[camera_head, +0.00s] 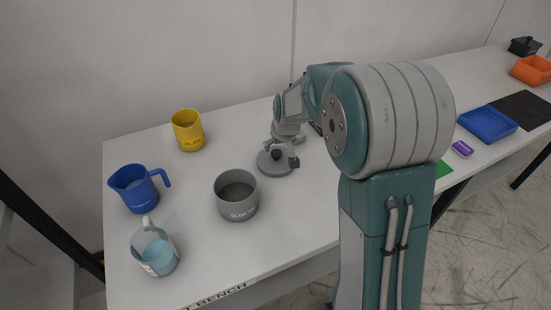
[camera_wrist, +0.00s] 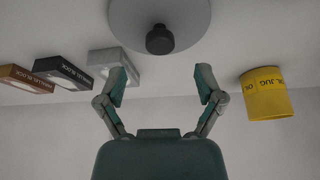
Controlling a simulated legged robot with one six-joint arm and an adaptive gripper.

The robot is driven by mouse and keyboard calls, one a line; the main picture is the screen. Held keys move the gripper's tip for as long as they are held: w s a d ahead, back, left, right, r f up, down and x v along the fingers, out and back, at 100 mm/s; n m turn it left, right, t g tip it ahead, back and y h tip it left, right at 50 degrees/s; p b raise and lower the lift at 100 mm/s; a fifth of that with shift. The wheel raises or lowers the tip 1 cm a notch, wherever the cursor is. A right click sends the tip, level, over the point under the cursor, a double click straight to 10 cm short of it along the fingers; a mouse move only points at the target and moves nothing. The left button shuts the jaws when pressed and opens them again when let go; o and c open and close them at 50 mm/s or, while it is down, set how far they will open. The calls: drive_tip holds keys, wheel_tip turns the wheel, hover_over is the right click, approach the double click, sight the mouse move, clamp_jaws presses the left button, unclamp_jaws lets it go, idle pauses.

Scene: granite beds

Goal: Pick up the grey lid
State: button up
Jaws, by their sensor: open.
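The grey lid (camera_head: 274,163) lies flat on the white bench, a round disc with a dark knob in its middle. In the wrist view the lid (camera_wrist: 192,22) is at the top, with its knob (camera_wrist: 160,40) between the lines of my fingers. My gripper (camera_head: 283,152) is just above the lid in the head view, with one finger on each side of the knob. In the wrist view my gripper (camera_wrist: 162,78) is open and empty, fingers wide apart and short of the knob in the picture. My arm hides part of the bench behind it.
A grey pot (camera_head: 237,207) stands close in front of the lid. A yellow jug (camera_head: 187,132), a blue jug (camera_head: 133,190) and a clear jug (camera_head: 155,255) with blue liquid stand left. Several blocks (camera_wrist: 65,72) show in the wrist view. A blue tray (camera_head: 488,124) is right.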

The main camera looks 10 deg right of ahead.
sight(276, 153)
drive_tip(key=shift+x, duration=3.15)
drive_tip(key=c, duration=1.1)
